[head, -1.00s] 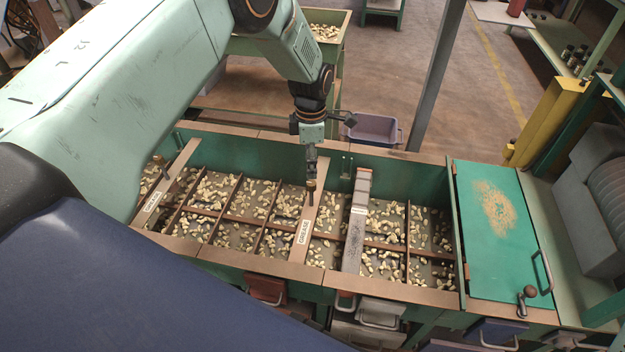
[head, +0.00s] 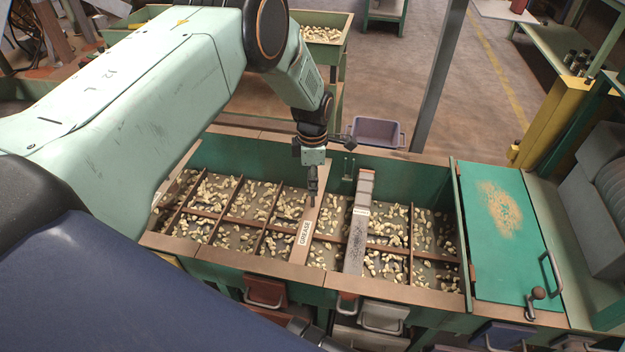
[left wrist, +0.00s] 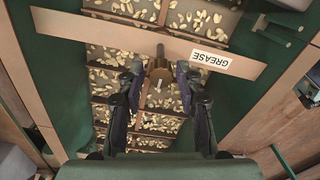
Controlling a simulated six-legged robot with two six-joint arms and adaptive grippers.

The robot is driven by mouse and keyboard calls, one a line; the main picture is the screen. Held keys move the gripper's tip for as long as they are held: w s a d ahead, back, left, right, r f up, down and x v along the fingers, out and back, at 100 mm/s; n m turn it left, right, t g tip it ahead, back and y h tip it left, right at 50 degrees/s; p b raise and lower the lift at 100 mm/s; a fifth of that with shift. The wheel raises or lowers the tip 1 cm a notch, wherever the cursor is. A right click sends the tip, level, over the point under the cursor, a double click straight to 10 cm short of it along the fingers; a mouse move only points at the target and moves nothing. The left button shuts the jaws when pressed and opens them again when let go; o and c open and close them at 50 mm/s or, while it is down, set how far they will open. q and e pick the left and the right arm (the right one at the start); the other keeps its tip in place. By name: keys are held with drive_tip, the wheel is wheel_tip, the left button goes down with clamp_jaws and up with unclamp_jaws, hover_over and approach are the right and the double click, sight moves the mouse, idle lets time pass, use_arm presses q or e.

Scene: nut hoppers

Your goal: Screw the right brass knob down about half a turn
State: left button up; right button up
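The right brass knob (left wrist: 159,74) shows in the left wrist view on a dark threaded stem, at a tan crossbar (left wrist: 120,36) with a GREASE label (left wrist: 211,61). My left gripper (left wrist: 160,86) is open, with one finger on each side of the knob and a gap showing to each. In the head view my left gripper (head: 313,184) points down over the same crossbar (head: 305,240), and its fingers mostly hide the knob. My right gripper is not clearly seen in either view.
The green hopper (head: 235,270) holds nuts between brown dividers. A closed green lid (head: 500,240) with a handle covers the right end. A grey bin (head: 376,132) sits behind.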

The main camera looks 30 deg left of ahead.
use_arm(q)
drive_tip(key=shift+d+r, duration=0.1)
drive_tip(key=shift+c, duration=1.4)
clamp_jaws()
drive_tip(key=shift+m, duration=0.3)
